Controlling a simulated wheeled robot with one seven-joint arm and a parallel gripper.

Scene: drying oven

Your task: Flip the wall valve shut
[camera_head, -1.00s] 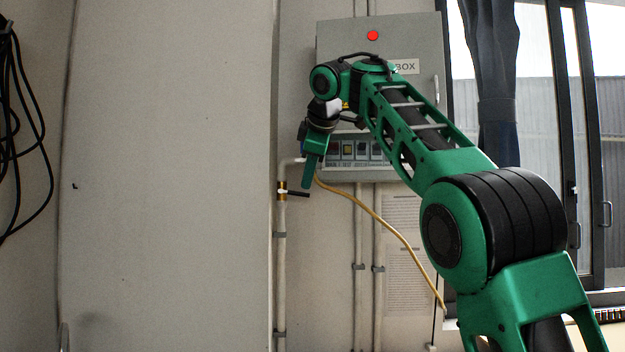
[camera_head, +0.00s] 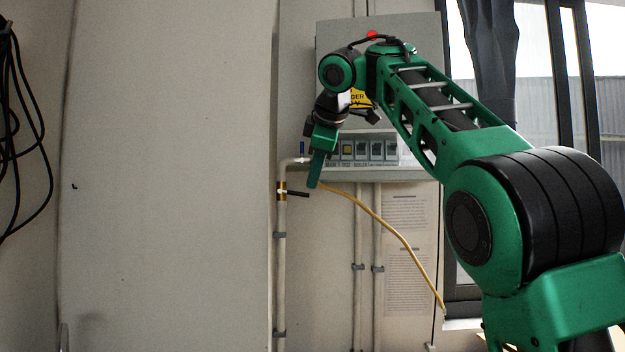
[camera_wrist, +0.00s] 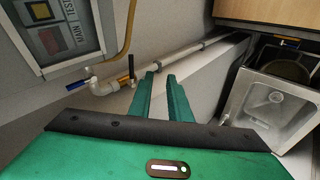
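The wall valve (camera_head: 282,190) has a brass body on a thin vertical pipe at the wall. Its black lever (camera_head: 299,194) sticks out to the right, crosswise to the pipe. In the wrist view the brass body (camera_wrist: 123,78) and black lever (camera_wrist: 131,66) show left of my fingers. My gripper (camera_head: 315,184) points down just right of the lever's end in the head view; I cannot tell the depth between them. In the wrist view its two green fingers (camera_wrist: 163,76) are apart with nothing between them.
A grey electrical box (camera_head: 327,50) with switches hangs above. A blue lever (camera_wrist: 77,85) sits on the pipe bend near it. A yellow cable (camera_head: 398,235) runs down the wall. A sink (camera_wrist: 270,103) stands at the right of the wrist view.

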